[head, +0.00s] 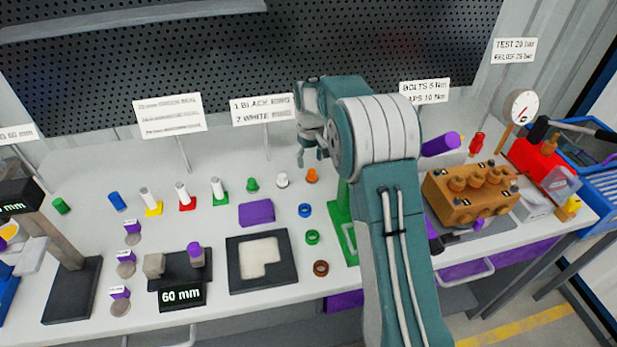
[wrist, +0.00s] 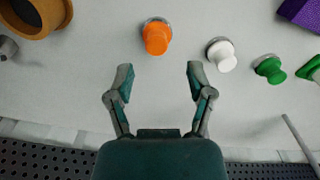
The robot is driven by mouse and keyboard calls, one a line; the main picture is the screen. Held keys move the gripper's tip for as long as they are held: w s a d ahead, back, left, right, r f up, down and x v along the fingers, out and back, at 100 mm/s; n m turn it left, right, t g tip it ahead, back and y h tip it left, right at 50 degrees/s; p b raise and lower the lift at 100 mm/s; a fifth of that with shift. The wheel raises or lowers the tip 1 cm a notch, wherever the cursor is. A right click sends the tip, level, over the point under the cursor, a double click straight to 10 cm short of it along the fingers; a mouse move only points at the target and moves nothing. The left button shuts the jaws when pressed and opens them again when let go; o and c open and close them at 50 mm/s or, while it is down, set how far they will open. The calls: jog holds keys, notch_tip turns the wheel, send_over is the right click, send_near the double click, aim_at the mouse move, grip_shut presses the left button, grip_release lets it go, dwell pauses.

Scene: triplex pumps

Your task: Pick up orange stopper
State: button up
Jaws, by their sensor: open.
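The orange stopper (head: 312,176) stands on the light workbench, at the right end of a short row with a white stopper (head: 282,180) and a green stopper (head: 252,184). In the wrist view the orange stopper (wrist: 156,37) lies ahead of my gripper, centred roughly between the fingers and beyond their tips. My gripper (wrist: 159,68) is open and empty. In the head view my gripper (head: 312,158) hangs above the bench near the orange stopper, partly hidden by my arm.
In the wrist view the white stopper (wrist: 222,54) is close right of the right finger, with the green stopper (wrist: 270,69) beyond. A brown ring-shaped part (wrist: 38,15) is at upper left. Blue (head: 305,210) and green rings (head: 312,237) lie nearer the bench front. A perforated panel (head: 200,70) stands behind.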

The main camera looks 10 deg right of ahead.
aim_at(313, 171)
jog(key=f, duration=0.2)
jog(key=d+f, duration=0.1)
jog(key=f, duration=0.1)
jog(key=shift+s, duration=0.2)
jog(key=shift+f, duration=0.5)
jog(key=shift+a, duration=0.45)
jog(key=c, duration=0.9)
jog(key=shift+d, duration=0.3)
grip_shut()
